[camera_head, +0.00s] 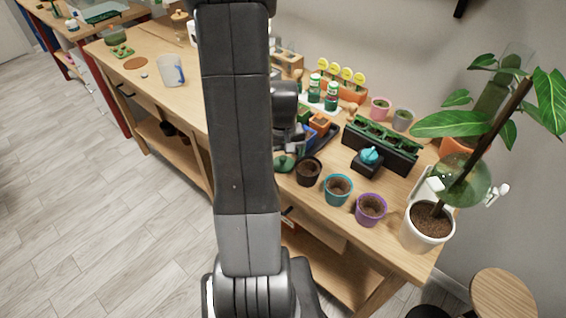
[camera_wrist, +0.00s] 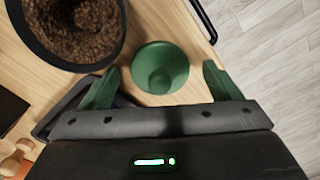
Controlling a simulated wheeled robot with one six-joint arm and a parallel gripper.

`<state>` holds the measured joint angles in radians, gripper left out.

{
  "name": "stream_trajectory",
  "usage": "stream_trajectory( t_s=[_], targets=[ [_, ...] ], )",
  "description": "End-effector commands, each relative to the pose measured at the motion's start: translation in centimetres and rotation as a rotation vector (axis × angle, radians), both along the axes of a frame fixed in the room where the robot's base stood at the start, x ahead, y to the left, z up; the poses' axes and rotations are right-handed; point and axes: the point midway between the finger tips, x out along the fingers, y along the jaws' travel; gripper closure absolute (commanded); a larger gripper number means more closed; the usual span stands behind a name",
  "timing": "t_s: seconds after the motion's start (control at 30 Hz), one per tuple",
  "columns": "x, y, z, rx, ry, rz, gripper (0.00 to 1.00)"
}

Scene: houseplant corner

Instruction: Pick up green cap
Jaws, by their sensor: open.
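The green cap (camera_wrist: 160,68) is a round, dish-like piece with a raised middle. In the wrist view it lies on the wooden table near the edge. In the head view the cap (camera_head: 285,162) shows just right of my arm, left of the black pot. My gripper (camera_wrist: 160,85) is open, with one green fingertip on each side of the cap in the picture. The cap lies between and slightly beyond the fingertips. I cannot tell whether they touch it. In the head view the gripper is mostly hidden by my arm.
A black pot of soil (camera_head: 308,171) stands close beside the cap. A teal pot (camera_head: 337,190) and a purple pot (camera_head: 370,210) stand along the front edge. A dark tray (camera_wrist: 68,108) is near the left finger. The table edge and a drawer handle (camera_wrist: 203,20) are close on the right.

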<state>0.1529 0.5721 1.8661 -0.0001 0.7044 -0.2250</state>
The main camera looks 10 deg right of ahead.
Motion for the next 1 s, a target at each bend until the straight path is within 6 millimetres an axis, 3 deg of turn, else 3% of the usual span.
stream_trajectory(
  t_s=[0.27,0.5,0.83,1.0],
  targets=[
    [0.0,0.0,-0.3,0.000,-0.001,0.000,0.16],
    [0.0,0.0,-0.3,0.000,-0.001,0.000,0.63],
    [0.0,0.0,-0.2,0.000,-0.001,0.000,0.64],
    [0.1,0.0,1.2,-0.001,-0.005,0.000,0.64]
  ],
)
